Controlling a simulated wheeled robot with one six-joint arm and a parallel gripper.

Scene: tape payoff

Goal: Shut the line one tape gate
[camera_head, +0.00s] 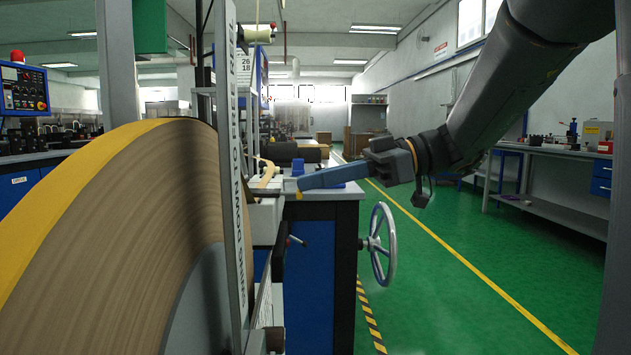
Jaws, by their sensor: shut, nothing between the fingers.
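My gripper (301,184) reaches in from the right, with its blue fingers shut and nothing between them. The fingertips are at the left end of the bench top, beside a small pale metal block (264,188) on the machine. A pale strip of tape (266,172) curves above that block. I cannot tell whether the fingertips touch the block, or which part is the line one gate and how it stands. A large tape roll (130,225) with a yellow rim fills the left foreground. A grey upright bar (233,190) with lettering stands before it and hides part of the machine.
A blue cabinet with a grey top (335,193) stands under my gripper. A handwheel (382,243) sticks out from its right side. A small lever (295,240) sits below the block. The green floor (450,290) at right is clear, with a workbench (560,150) along the wall.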

